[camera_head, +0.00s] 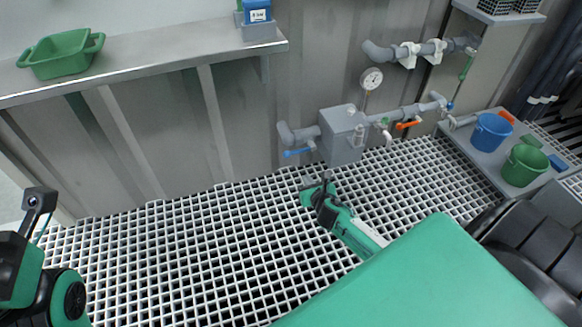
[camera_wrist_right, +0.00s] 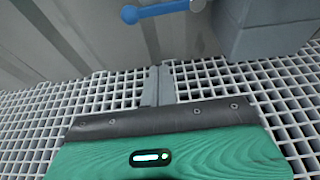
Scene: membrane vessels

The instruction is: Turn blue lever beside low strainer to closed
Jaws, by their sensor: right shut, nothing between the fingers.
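The blue lever (camera_head: 296,152) sticks out roughly level to the left, under the grey pipe at the left of the low grey strainer box (camera_head: 343,136). In the right wrist view the blue lever (camera_wrist_right: 160,10) lies across the top edge, with the grey box (camera_wrist_right: 262,32) to its right. My right gripper (camera_head: 310,181) is below the lever and apart from it. Its fingers (camera_wrist_right: 157,86) are together and empty, pointing towards the wall just under the lever. Part of my left arm's end (camera_head: 38,200) shows at the left edge; its fingers are not clear.
An orange lever (camera_head: 408,125) and a round gauge (camera_head: 371,78) are on the piping to the right. Blue (camera_head: 490,132) and green (camera_head: 524,165) buckets stand on a low grey bench. A shelf (camera_head: 150,62) runs above left. The grating floor (camera_head: 190,250) is clear.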

